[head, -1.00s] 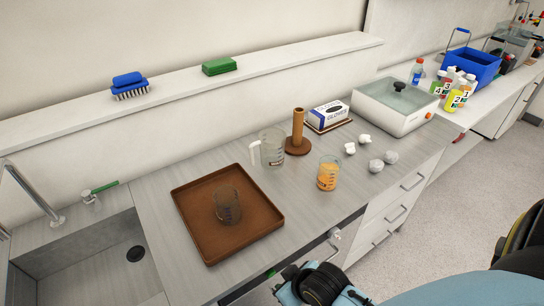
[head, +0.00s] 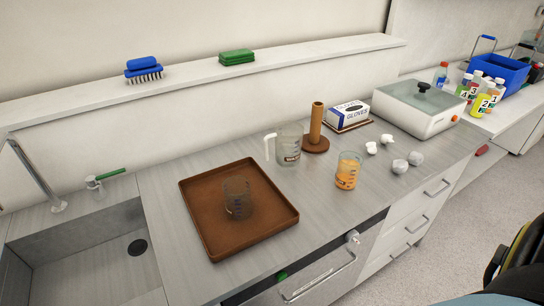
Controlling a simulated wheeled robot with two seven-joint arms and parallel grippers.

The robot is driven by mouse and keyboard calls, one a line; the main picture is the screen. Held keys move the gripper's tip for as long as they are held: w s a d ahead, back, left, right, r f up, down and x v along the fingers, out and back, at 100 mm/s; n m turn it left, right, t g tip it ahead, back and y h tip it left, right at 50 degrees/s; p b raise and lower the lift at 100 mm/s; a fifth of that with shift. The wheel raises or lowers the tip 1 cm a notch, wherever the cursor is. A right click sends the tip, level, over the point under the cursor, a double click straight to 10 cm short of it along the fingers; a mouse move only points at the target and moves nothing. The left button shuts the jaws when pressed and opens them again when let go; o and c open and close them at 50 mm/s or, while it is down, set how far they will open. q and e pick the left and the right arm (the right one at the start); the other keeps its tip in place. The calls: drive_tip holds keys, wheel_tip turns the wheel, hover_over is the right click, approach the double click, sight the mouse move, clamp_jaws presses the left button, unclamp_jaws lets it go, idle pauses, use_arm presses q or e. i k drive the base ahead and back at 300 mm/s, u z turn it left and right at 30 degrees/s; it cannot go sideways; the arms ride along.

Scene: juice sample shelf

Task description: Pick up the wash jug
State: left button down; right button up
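A clear jug with a white handle and dark markings, likely the wash jug (head: 288,150), stands upright on the grey counter in the head view. Its handle points left. It stands just right of the brown tray (head: 218,247) and left of the brown post stand (head: 316,128). No gripper is near or touching it. Neither of my grippers is in the head view.
A dark clear beaker (head: 238,198) stands in the tray. A beaker with orange contents (head: 347,172) stands right of the jug, near crumpled white pieces (head: 400,166). A glove box (head: 349,113) is behind. The sink (head: 90,260) lies left.

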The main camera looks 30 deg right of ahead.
sight(288, 135)
drive_tip(key=u, duration=1.75)
drive_tip(key=k, duration=0.7)
drive_tip(key=z, duration=1.4)
